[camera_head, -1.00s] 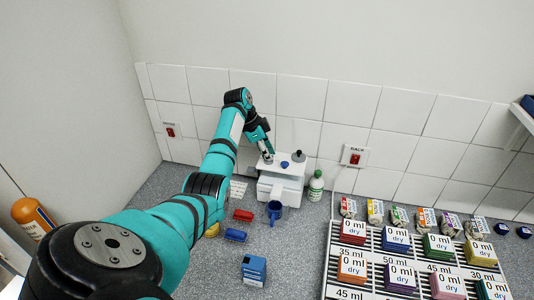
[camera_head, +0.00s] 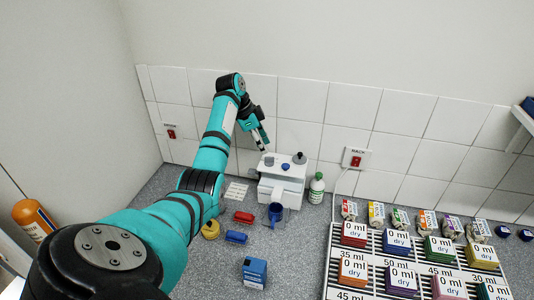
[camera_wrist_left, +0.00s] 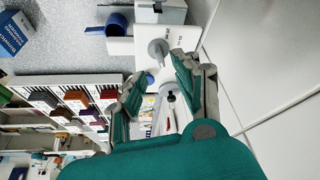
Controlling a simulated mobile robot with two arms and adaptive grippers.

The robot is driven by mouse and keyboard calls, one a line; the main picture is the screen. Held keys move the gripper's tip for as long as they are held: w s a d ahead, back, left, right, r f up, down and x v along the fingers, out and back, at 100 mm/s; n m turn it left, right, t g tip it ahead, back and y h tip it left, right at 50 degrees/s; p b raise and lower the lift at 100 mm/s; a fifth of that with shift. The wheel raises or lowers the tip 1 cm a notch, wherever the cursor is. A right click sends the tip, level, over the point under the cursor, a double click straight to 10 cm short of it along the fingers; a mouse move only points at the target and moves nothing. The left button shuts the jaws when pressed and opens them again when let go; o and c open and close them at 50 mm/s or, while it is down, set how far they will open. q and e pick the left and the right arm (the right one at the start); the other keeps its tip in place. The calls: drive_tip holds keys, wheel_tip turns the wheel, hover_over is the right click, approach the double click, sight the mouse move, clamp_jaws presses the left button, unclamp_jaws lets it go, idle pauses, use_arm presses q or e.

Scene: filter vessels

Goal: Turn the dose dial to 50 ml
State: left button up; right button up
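A white dispenser (camera_head: 284,180) stands by the tiled back wall. Its top carries a grey knob (camera_head: 268,160) on the left, a blue knob (camera_head: 286,166) in the middle and a dark grey part (camera_head: 299,158) on the right. I cannot read any dial scale or which value is set. My left gripper (camera_head: 263,146) is above and behind the grey knob, apart from it. In the left wrist view the gripper (camera_wrist_left: 158,86) is open and empty, with the grey knob (camera_wrist_left: 158,48) and blue knob (camera_wrist_left: 149,78) beyond the fingers. My right gripper is not in view.
A blue mug (camera_head: 275,211) stands at the dispenser's front and a green bottle (camera_head: 316,188) at its right. Red (camera_head: 244,217) and blue (camera_head: 236,237) items and a blue box (camera_head: 254,271) lie in front. A rack (camera_head: 330,262) of labelled blocks is at right.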

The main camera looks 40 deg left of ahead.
use_arm(q)
drive_tip(key=v, duration=0.6)
drive_tip(key=shift+r, duration=0.1)
idle(0.4)
